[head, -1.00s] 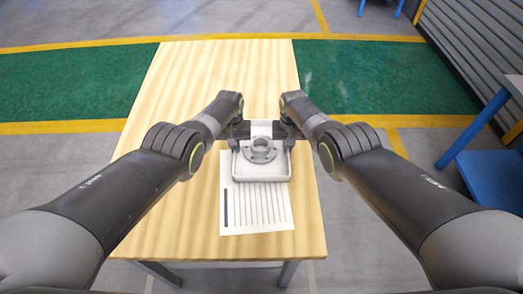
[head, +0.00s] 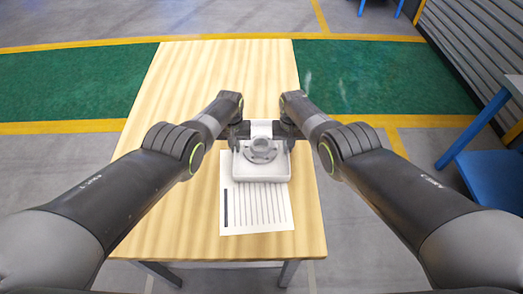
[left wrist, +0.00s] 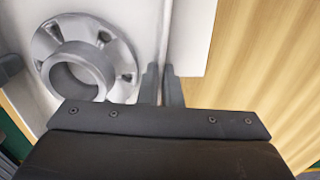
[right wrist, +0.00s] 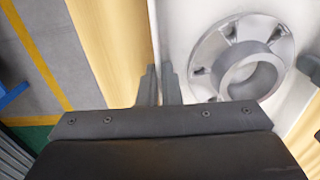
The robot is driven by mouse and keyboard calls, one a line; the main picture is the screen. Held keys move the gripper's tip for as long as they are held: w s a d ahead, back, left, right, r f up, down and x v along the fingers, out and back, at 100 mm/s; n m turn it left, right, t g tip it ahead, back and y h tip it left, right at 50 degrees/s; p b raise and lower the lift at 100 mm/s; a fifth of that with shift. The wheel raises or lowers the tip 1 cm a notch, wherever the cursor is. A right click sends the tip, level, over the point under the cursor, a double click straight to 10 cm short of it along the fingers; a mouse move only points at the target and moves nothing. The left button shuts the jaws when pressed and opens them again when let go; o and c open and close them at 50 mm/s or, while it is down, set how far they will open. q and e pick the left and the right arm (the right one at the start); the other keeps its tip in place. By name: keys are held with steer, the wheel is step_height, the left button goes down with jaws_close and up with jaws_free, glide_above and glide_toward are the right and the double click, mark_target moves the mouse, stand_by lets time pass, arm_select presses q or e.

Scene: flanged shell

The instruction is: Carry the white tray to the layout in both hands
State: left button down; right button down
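The white tray (head: 277,174) is over the upper part of a printed white sheet (head: 265,222) on the wooden table. A grey round flanged shell (head: 262,158) sits in the tray with its opening up. My left gripper (head: 237,143) is at the tray's left side, and its fingers (left wrist: 161,78) are close together on either side of the tray wall. My right gripper (head: 289,143) is at the right side, with its fingers (right wrist: 157,78) likewise astride the wall. Whether the tray's underside touches the sheet is hard to tell.
The wooden table (head: 180,200) is bare to the left and beyond the tray. Its right edge is close to my right arm. A blue stand (head: 490,175) is off to the right on the grey floor.

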arm_select(q)
steer(key=shift+w+a+r, duration=0.1)
steer(key=shift+w+r, duration=0.05)
steer(key=shift+r, duration=0.1)
arm_select(e)
steer(key=shift+w+d+r, duration=0.15)
steer(key=shift+r, duration=0.1)
